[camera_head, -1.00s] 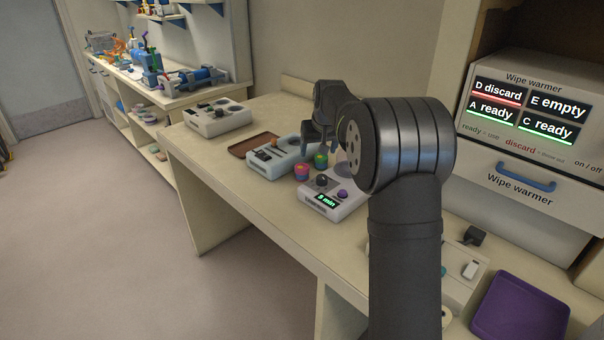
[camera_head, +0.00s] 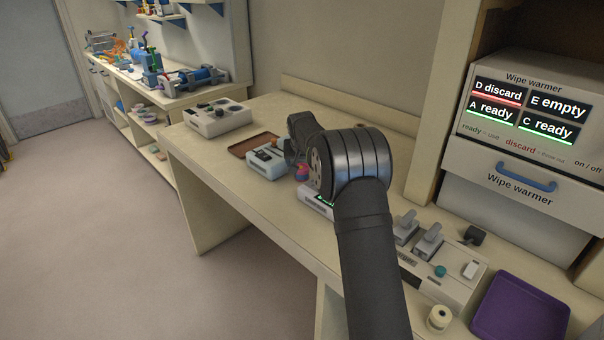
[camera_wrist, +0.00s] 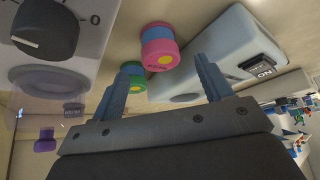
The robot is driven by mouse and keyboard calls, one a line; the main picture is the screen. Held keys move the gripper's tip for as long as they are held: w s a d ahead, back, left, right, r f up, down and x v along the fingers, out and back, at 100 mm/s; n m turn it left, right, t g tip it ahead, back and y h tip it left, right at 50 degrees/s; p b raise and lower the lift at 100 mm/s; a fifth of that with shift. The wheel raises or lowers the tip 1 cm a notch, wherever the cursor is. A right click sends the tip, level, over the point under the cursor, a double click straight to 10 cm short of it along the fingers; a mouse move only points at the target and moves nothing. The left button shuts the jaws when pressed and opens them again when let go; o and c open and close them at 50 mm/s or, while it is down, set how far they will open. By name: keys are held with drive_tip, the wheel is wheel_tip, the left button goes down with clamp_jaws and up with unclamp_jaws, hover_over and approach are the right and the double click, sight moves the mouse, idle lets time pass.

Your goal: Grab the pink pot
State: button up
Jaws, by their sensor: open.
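My gripper (camera_wrist: 161,68) is open and empty. A green pot (camera_wrist: 136,84) is partly hidden behind the left finger. In the head view the pink pot (camera_head: 302,174) is small and partly covered by my arm, which also hides the green pot and the fingertips.
A pale blue device (camera_head: 268,166) stands close beside the pink pot, and its ON switch (camera_wrist: 262,66) shows in the wrist view. A white timer unit (camera_head: 314,203) is on the other side. A brown tray (camera_head: 250,146) and purple tray (camera_head: 520,308) lie further off.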

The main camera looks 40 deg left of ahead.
sight(302, 167)
drive_tip(key=shift+x, duration=3.05)
drive_tip(key=c, duration=1.1)
